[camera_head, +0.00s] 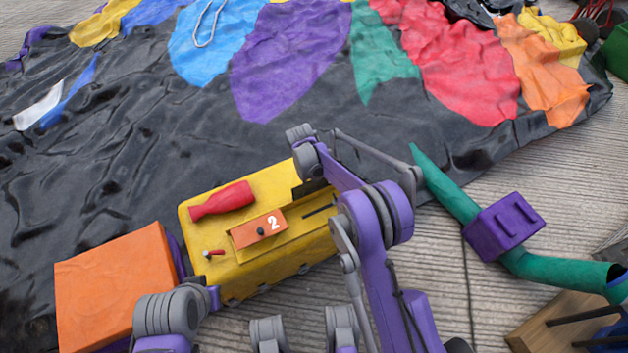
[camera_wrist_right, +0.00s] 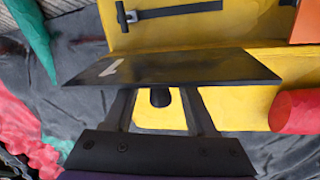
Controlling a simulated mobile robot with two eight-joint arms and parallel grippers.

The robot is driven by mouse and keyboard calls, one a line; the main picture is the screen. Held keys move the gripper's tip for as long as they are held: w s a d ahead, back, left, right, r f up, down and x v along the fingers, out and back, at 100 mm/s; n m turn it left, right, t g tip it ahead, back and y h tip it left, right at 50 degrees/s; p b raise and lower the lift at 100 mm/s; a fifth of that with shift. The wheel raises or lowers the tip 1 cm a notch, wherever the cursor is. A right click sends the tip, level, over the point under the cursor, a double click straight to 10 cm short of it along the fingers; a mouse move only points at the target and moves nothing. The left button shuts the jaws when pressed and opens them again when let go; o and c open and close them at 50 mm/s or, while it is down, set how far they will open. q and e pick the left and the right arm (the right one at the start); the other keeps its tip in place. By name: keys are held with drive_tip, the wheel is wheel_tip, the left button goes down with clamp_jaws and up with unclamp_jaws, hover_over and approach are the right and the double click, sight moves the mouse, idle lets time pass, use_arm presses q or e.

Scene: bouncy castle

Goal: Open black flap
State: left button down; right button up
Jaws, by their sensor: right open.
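The black flap (camera_wrist_right: 175,70) is a dark panel with a white mark, on the yellow box (camera_head: 265,270). In the right wrist view it looks tilted, and its wider edge is towards the camera. My right gripper (camera_wrist_right: 158,105) is open at the flap, with its two dark fingers apart. The fingertips are hidden by the panel. A small black knob (camera_wrist_right: 160,97) shows between the fingers. In the head view my right arm covers much of the flap (camera_head: 309,188). My left arm is at the lower left; its fingers do not show.
A green tube with a purple block (camera_head: 503,227) lies to the right. The deflated castle fabric (camera_head: 150,130) spreads behind.

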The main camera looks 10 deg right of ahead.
wheel_tip(320, 180, up, 10)
drive_tip(key=a+p, duration=0.1)
drive_tip(key=p, duration=0.1)
drive_tip(key=shift+a, duration=0.35)
drive_tip(key=shift+s, duration=0.1)
